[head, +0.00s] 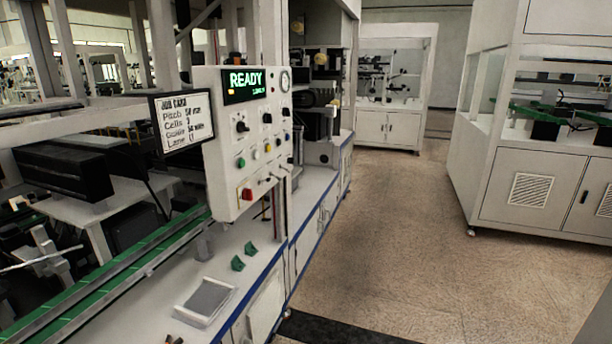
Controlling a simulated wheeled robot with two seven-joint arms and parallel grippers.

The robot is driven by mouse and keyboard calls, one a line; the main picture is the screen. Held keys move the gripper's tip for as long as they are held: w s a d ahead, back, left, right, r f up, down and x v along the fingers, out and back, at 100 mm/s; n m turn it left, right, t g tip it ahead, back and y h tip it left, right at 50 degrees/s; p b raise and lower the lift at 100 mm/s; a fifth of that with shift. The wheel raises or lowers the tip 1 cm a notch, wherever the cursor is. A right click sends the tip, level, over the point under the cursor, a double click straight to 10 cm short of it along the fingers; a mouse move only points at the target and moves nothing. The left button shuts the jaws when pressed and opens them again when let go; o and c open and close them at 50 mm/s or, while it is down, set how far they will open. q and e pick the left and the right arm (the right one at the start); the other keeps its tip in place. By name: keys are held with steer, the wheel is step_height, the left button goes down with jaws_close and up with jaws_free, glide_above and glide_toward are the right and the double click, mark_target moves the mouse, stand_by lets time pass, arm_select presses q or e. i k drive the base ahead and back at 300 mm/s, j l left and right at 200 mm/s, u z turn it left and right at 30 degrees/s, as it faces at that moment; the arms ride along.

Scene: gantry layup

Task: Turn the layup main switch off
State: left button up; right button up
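The layup control panel (222,150) is a white upright box at left centre. Its green display (244,85) reads READY. A round gauge (284,81) sits beside the display. Below are black rotary knobs, one of them larger at the left (241,126), and several small coloured buttons, including a green one (240,162). A red control (247,194) is at the lower left, with small levers (266,180) to its right. The labels are too small to read, so I cannot tell which control is the main switch.
A job card (183,120) hangs left of the panel. Below, the white bench (262,264) carries a grey-topped tray (206,300) and two small green pieces (243,256). Green rails (120,273) run along the left. The floor (400,230) to the right is clear, up to white cabinets (530,190).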

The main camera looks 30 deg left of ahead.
mark_target(247, 195)
steer(key=i+u, duration=0.2)
steer(key=i, duration=0.25)
steer(key=i+l+u, duration=0.25)
steer(key=i, duration=0.2)
steer(key=i+l+u, duration=0.2)
steer(key=i, duration=0.2)
